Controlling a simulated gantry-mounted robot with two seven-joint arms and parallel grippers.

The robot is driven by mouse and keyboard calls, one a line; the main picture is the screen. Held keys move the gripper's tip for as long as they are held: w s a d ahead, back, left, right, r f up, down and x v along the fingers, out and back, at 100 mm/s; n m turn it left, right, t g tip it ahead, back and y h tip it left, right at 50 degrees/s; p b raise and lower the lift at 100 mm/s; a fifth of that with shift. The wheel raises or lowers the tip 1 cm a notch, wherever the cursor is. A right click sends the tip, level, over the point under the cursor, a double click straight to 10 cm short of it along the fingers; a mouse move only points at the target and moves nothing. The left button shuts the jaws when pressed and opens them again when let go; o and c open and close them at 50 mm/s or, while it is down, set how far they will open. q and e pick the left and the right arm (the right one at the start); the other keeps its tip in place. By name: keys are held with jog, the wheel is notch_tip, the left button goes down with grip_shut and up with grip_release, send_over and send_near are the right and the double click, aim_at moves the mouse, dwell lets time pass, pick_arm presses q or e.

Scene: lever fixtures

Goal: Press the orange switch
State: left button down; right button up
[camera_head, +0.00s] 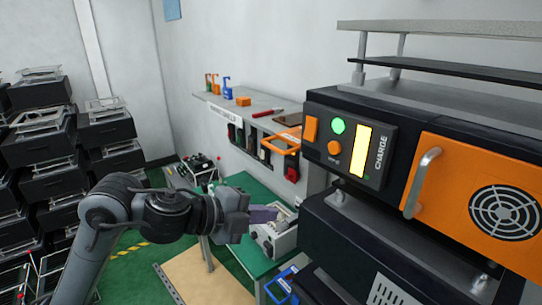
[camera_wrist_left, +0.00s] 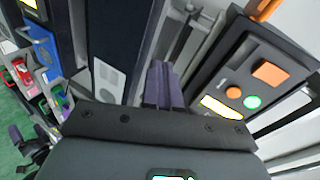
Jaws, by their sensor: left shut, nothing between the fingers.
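The orange switch (camera_head: 311,130) is an upright rectangular rocker at the left end of the dark CHARGE panel on the rack unit. It also shows in the left wrist view (camera_wrist_left: 270,73), at the upper right. My left gripper (camera_head: 268,214) is shut and empty, its purple fingers pointing right. It is below and to the left of the switch, clearly apart from it. In the left wrist view its fingers (camera_wrist_left: 158,72) are together, left of the panel. My right gripper is in neither view.
A round orange button (camera_head: 334,147), a green light (camera_head: 338,126) and a yellow bar (camera_head: 361,150) sit beside the switch. An orange door with a grey handle (camera_head: 422,182) is to the right. A shelf with tools (camera_head: 252,108) stands behind. Stacked black crates (camera_head: 110,133) are at left.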

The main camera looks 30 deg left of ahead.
pick_arm(q)
jog(key=s+a+r+t, duration=0.1)
jog(key=a+r, duration=0.1)
jog(key=r, duration=0.5)
jog(key=s+a+r+t+b, duration=0.1)
jog(key=r+t, duration=0.1)
jog(key=r, duration=0.5)
jog(key=shift+s+a+r+m+t, duration=0.3)
jog(key=shift+s+a+r+m, duration=0.05)
jog(key=shift+r+m, duration=0.05)
jog(key=shift+w, duration=0.1)
jog(key=p, duration=0.3)
send_near(307, 138)
jog(key=x, duration=0.5)
jog(key=shift+d+r, duration=0.1)
jog(key=shift+r, duration=0.1)
jog(key=shift+p+x, duration=0.45)
jog(key=shift+x, duration=0.45)
jog(key=shift+f, duration=0.1)
